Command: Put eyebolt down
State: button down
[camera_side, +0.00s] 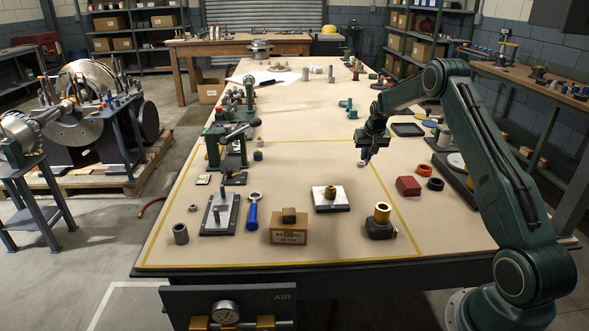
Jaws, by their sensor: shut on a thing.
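My dark green gripper (366,157) hangs over the tan table at the right part of the yellow-taped area, pointing down. It is shut on a small pale metal piece, the eyebolt (363,164), which shows just below the fingers. The eyebolt is tiny in this view and partly hidden by the fingers, so I cannot make out its ring or thread. I cannot tell whether it touches the table top (310,165) or hangs just above it.
A red block (408,186) lies to the right. A green bench press (228,145) stands left. The taped area's middle is mostly clear.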

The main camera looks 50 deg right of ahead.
aim_at(369, 157)
jog(key=shift+f, duration=3.4)
jog(key=shift+f, duration=0.15)
jog(key=c, duration=1.5)
grip_release()
jog(key=shift+v, duration=6.1)
